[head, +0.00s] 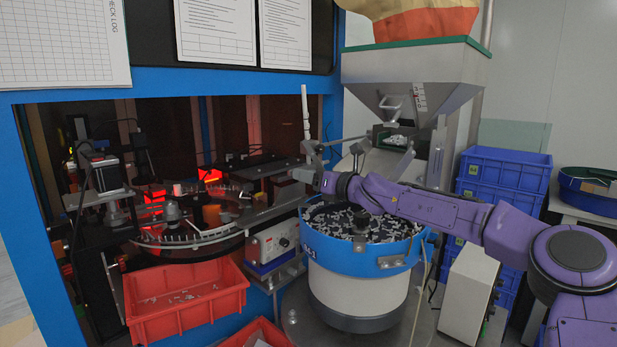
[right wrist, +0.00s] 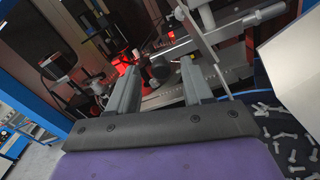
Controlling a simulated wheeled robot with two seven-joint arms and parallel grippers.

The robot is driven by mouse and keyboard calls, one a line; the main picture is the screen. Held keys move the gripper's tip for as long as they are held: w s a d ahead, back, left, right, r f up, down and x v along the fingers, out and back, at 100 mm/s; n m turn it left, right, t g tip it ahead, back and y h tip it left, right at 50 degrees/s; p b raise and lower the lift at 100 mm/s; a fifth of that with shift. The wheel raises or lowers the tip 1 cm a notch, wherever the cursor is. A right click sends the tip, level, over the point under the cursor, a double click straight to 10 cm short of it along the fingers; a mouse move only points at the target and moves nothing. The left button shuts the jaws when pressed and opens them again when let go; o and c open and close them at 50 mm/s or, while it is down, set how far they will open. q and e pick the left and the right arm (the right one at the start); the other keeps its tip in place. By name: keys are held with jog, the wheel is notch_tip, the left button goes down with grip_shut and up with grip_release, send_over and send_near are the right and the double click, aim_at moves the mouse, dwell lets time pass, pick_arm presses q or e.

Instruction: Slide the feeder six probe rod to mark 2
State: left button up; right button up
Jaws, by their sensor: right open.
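A thin pale upright rod (head: 305,108) stands above the bowl feeder's left side in the head view, joined to a grey clamp and bar (head: 312,147). A slanted grey rod (right wrist: 207,58) passes just right of my gripper in the right wrist view. I cannot tell which is the probe rod, and no mark numbers are readable. My right gripper (right wrist: 158,78) is open, with nothing between its fingers. In the head view its end (head: 304,176) is above the bowl's left rim, below the clamp. My left gripper is not in view.
The blue-rimmed bowl feeder (head: 345,260) holds many small pale parts. A steel hopper (head: 425,75) with a small scale strip stands behind it. Red bins (head: 185,318) sit at lower left, blue crates (head: 500,172) at right. A turntable machine (head: 190,250) is left of the bowl.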

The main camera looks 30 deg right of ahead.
jog(key=shift+w+a, duration=0.15)
jog(key=shift+w, duration=0.1)
jog(key=shift+w+f, duration=0.15)
jog(key=shift+c, duration=0.6)
grip_shut()
jog(key=f, duration=0.1)
jog(key=f+b, duration=0.1)
jog(key=f, duration=0.1)
jog(key=shift+d+b, duration=0.25)
jog(key=shift+b, duration=0.15)
jog(key=shift+o, duration=0.6)
grip_release()
jog(key=shift+a+r, duration=0.1)
jog(key=shift+r, duration=0.05)
